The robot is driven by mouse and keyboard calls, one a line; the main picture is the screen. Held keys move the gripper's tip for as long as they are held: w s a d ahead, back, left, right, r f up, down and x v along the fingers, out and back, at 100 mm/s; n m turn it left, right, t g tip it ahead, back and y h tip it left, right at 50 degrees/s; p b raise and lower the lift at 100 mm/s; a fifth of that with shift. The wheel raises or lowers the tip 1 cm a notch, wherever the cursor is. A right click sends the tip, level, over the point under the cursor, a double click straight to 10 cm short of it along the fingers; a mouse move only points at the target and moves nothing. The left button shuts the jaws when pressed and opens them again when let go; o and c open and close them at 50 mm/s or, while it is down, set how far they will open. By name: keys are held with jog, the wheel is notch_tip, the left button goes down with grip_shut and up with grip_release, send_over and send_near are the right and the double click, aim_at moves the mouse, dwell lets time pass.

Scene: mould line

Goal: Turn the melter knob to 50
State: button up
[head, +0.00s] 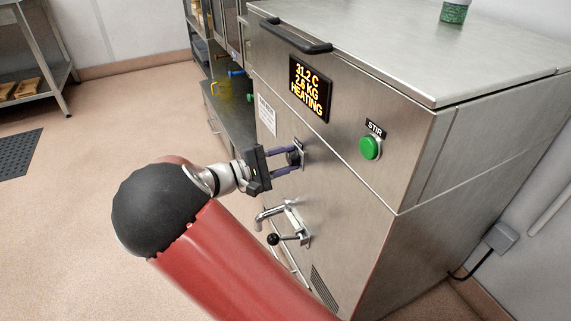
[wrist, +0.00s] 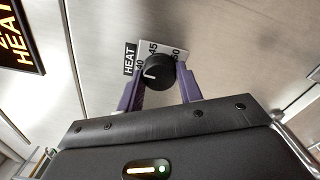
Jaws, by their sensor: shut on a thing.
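The melter (head: 400,120) is a steel cabinet with a lit display (head: 309,88) reading 31.2 C, 2.6 KG, HEATING; its first digits are small. The black knob (head: 294,157) is on its front face below the display. In the wrist view the knob (wrist: 157,73) sits on a pale scale plate (wrist: 152,47) marked 40, 45 and 50, beside a HEAT label (wrist: 129,59). Its white pointer line points left, toward the 40 side. My gripper (head: 290,158) is shut on the knob, one purple finger on each side. The fingers partly hide the scale plate.
A green STIR button (head: 369,147) is right of the knob. A metal tap (head: 280,222) with a black-ended lever sticks out below my gripper. A black handle (head: 296,38) juts from the lid's edge. The floor at left is open.

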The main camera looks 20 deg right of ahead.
jog(key=m, duration=0.1)
jog(key=m+b, duration=0.2)
jog(key=shift+f+m, duration=0.25)
jog(key=shift+m, duration=0.15)
jog(key=m+b, duration=0.3)
jog(key=shift+m, duration=0.3)
jog(key=m+b, duration=0.3)
jog(key=b, duration=0.1)
jog(key=shift+m, duration=0.3)
jog(key=m+b, duration=0.3)
jog(key=b, duration=0.1)
jog(key=shift+m, duration=0.3)
jog(key=m, duration=0.2)
jog(key=m+b, duration=0.1)
jog(key=shift+s+r+m, duration=0.1)
jog(key=shift+r+m, duration=0.15)
jog(key=shift+m, duration=2.55)
jog(key=o, duration=1)
jog(key=shift+r, duration=0.1)
